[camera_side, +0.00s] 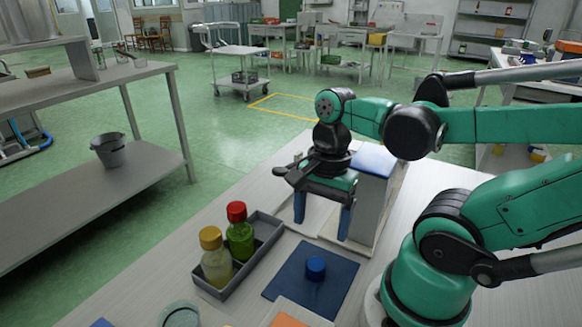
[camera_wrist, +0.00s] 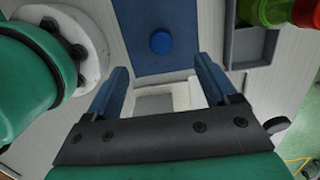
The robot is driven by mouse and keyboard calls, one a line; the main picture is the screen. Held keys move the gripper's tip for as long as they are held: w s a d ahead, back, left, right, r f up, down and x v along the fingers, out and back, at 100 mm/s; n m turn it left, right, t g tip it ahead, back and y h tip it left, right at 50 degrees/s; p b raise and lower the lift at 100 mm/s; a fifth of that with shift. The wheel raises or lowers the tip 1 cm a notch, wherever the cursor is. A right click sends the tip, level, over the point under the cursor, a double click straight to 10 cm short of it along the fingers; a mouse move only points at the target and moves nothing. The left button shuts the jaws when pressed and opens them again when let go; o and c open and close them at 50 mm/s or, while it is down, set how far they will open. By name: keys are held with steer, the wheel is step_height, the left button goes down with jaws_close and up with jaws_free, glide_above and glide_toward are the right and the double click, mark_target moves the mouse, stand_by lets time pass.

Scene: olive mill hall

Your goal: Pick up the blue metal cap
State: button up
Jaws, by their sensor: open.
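The blue metal cap (camera_side: 316,268) sits on a dark blue mat (camera_side: 288,283) on the table, apart from my gripper. In the wrist view the cap (camera_wrist: 161,42) shows as a small round disc on the mat (camera_wrist: 140,15), ahead of the fingers. My gripper (camera_side: 321,218) is open and empty, with two blue fingers pointing down. It is above the table, behind the mat in the side view. The wrist view shows the gripper's fingers (camera_wrist: 162,75) spread wide with nothing between them.
A grey tray (camera_side: 265,225) left of the mat holds a red-capped green bottle (camera_side: 239,235) and a yellow-capped bottle (camera_side: 215,258). A tall pale block with a blue top (camera_side: 373,160) stands beside my gripper. An orange item (camera_side: 288,321) lies at the front edge of the view.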

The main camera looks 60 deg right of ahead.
mark_target(316, 264)
steer(key=shift+w+f, duration=0.1)
steer(key=shift+f, duration=3.35)
steer(key=shift+a+f, duration=0.2)
steer(key=shift+f, duration=0.75)
jaws_close()
steer(key=shift+r, duration=0.15)
